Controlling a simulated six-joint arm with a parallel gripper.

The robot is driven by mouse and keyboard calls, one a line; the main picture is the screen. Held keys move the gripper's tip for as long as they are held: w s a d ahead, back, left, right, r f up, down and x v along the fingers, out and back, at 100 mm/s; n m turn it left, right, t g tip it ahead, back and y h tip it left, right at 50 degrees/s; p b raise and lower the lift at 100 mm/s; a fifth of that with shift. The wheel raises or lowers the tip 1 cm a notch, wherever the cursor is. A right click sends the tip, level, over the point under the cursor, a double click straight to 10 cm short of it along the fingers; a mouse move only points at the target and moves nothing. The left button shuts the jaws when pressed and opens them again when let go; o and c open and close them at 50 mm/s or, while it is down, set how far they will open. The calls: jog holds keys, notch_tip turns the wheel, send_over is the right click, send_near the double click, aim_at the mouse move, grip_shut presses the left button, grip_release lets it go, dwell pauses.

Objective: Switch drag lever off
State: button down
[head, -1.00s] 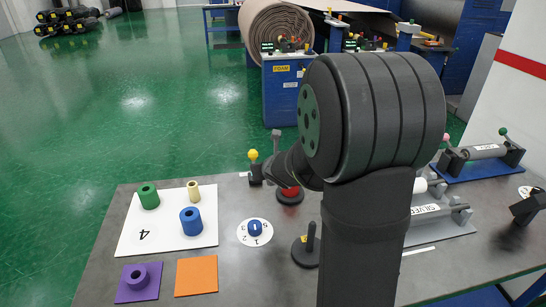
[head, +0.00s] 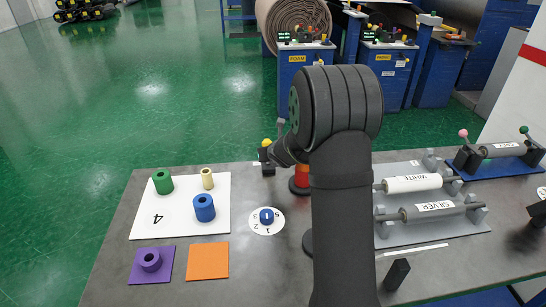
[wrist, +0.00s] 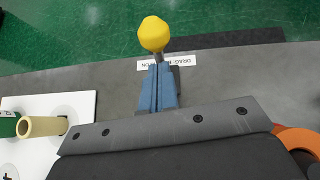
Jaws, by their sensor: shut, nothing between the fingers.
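The drag lever has a yellow ball knob (wrist: 154,33) on a short metal stem. In the wrist view it stands just beyond my fingertips, near the top. A white label (wrist: 167,62) reading "DRAG" lies beside it, partly covered by my fingers. In the head view the yellow knob (head: 267,142) shows at the table's far edge, just left of my wrist. My gripper (wrist: 158,72) has its blue fingers shut together and empty, pointing at the lever's stem. I cannot tell whether they touch it. The lever's base is mostly hidden by the fingers.
A white board (head: 180,222) with green, cream and blue rolls lies left. A blue dial (head: 267,216) and a red-orange post (head: 301,180) stand near my arm. White (head: 414,183) and silver (head: 440,209) rollers sit right. The table's far edge is just past the lever.

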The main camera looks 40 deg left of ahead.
jog(key=shift+w+a+r, duration=0.1)
jog(key=shift+w+a, duration=0.25)
jog(key=shift+a, duration=0.1)
jog(key=shift+w+a, duration=0.1)
jog(key=shift+a, duration=0.05)
dwell(0.3)
jog(key=shift+w+a, duration=0.55)
jog(key=shift+w, duration=0.05)
jog(key=shift+r, duration=0.1)
jog(key=shift+s+d, duration=0.1)
dwell(0.4)
jog(key=v, duration=1.2)
jog(key=shift+s+d, duration=0.25)
jog(key=shift+d, duration=0.1)
dwell(0.4)
jog(key=shift+r, duration=0.15)
dwell(0.5)
